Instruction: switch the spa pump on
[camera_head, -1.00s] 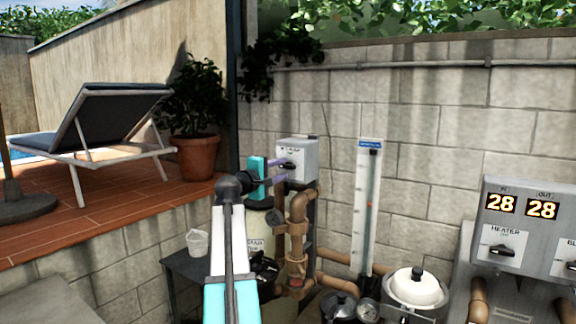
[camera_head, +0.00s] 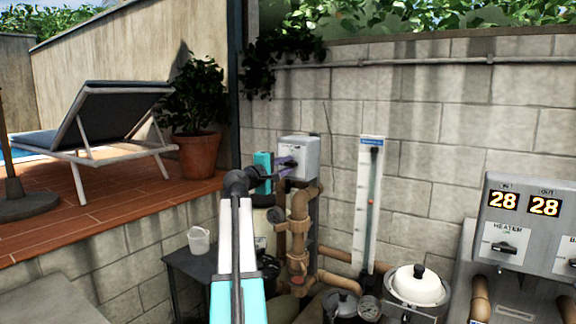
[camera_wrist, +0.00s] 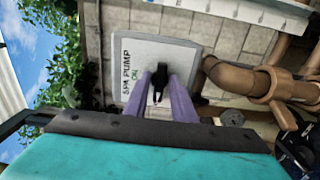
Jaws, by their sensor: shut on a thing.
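The spa pump box (camera_head: 305,150) is a light grey switch box on a post by the block wall. In the wrist view its plate (camera_wrist: 180,55) appears turned on its side and reads "SPA PUMP" with a green "ON" beneath. A black knob (camera_wrist: 160,75) stands on the plate. My gripper (camera_head: 284,167) is at the front of the box, its purple fingers (camera_wrist: 159,84) on either side of the knob and shut on it. The fingers partly hide the knob.
Brown pipes (camera_head: 299,235) run up just below the box. A flow tube (camera_head: 369,200) stands to its right. The heater panel (camera_head: 520,225) is at the far right. A white cup (camera_head: 199,240) is on a dark table at left.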

